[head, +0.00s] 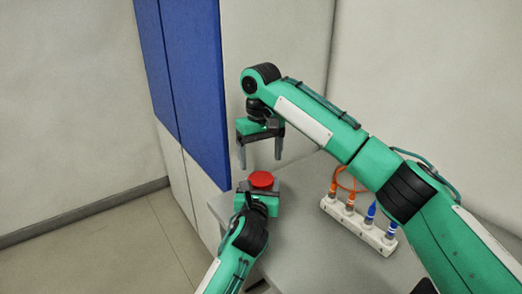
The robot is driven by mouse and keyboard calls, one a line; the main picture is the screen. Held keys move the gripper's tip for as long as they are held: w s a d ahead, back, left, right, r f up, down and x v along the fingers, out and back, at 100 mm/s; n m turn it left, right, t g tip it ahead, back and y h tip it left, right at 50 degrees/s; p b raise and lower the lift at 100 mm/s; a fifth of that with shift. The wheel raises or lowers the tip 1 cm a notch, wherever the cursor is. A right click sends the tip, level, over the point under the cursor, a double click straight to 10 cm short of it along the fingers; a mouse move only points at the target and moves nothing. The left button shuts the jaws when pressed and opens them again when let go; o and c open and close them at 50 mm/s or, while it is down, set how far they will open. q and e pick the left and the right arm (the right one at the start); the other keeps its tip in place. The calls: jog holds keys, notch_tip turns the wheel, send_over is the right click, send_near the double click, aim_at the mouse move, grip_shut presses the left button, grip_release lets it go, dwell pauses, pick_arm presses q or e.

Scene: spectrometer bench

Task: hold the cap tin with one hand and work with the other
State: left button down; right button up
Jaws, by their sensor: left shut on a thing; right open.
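The cap tin (262,180) shows as a round red top on the grey bench, near the bench's far left corner. My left gripper (260,186) is shut on the cap tin from the near side, and its body hides the tin's lower part. My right gripper (261,158) is open and empty, pointing down. Its two fingers hang above and just behind the tin, apart from it as far as I can tell.
A white power strip (358,226) with orange and blue plugs and cords stands on the grey bench (310,245) at the right. A blue and white cabinet (195,80) rises behind the bench's left edge. The bench between tin and strip is clear.

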aim_at(261, 178)
jog(key=m, duration=0.1)
jog(key=r+m, duration=0.1)
jog(key=m, duration=0.2)
jog(key=shift+r, duration=0.25)
jog(key=m, duration=0.2)
jog(key=shift+r+m, duration=0.3)
jog(key=shift+m, duration=0.1)
jog(key=shift+f, duration=3.95)
jog(key=c, duration=1)
jog(key=shift+c, duration=0.3)
